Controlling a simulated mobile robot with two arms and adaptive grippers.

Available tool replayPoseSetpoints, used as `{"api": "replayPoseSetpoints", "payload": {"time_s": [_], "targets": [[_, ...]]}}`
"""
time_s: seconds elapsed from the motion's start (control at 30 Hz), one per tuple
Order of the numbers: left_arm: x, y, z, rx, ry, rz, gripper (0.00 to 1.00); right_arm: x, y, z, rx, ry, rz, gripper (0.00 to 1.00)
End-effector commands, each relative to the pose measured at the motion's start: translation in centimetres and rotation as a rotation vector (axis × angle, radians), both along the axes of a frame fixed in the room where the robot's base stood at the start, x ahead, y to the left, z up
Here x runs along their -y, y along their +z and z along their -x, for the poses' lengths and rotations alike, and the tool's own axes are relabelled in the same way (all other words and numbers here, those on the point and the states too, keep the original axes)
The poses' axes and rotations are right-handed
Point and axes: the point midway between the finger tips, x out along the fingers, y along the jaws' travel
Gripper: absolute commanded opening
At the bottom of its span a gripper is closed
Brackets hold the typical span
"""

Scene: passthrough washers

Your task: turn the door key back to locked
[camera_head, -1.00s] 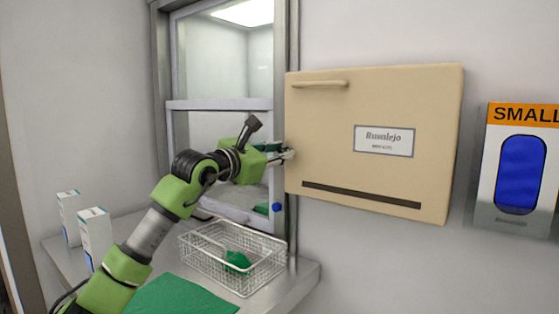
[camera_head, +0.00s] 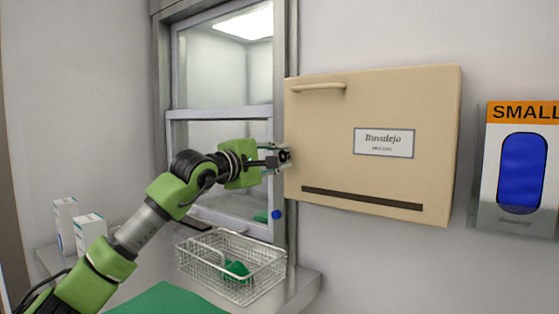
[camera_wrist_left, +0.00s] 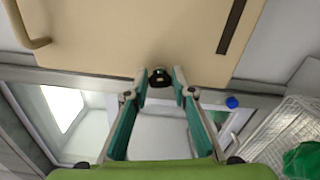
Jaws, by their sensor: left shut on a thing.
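The door key shows as a small dark knob (camera_wrist_left: 160,76) between my fingertips in the left wrist view. It sits at the frame edge of the pass-through window (camera_head: 222,113), next to the left side of the beige box. My left gripper (camera_head: 282,156) is shut on the key; it also shows in the left wrist view (camera_wrist_left: 161,80). The fingers largely hide the key in the head view, so its exact angle cannot be told. The window door stands closed in its frame. My right gripper is not in view.
The beige box (camera_head: 330,120) juts from the wall right beside my fingertips. Below are a wire basket (camera_head: 245,285) with green cloth, a blue button (camera_head: 277,215), white cartons (camera_head: 90,230) and a green mat (camera_head: 165,298). A glove dispenser (camera_head: 490,190) hangs at right.

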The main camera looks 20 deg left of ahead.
Motion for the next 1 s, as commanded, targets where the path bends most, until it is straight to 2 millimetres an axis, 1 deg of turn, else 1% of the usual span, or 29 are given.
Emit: {"api": "replayPoseSetpoints", "payload": {"time_s": [0.2,0.4,0.97,1.0], "targets": [[0.03,-0.06,0.02,0.044,-0.001,-0.121,0.02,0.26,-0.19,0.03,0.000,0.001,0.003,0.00],[0.06,-0.10,0.02,0.066,-0.001,-0.185,0.02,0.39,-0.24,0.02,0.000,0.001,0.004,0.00],[0.11,-0.19,0.01,0.075,-0.001,-0.213,0.02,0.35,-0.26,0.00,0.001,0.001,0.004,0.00],[0.10,-0.20,0.00,0.075,-0.001,-0.213,0.28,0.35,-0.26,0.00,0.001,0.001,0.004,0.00]]}}
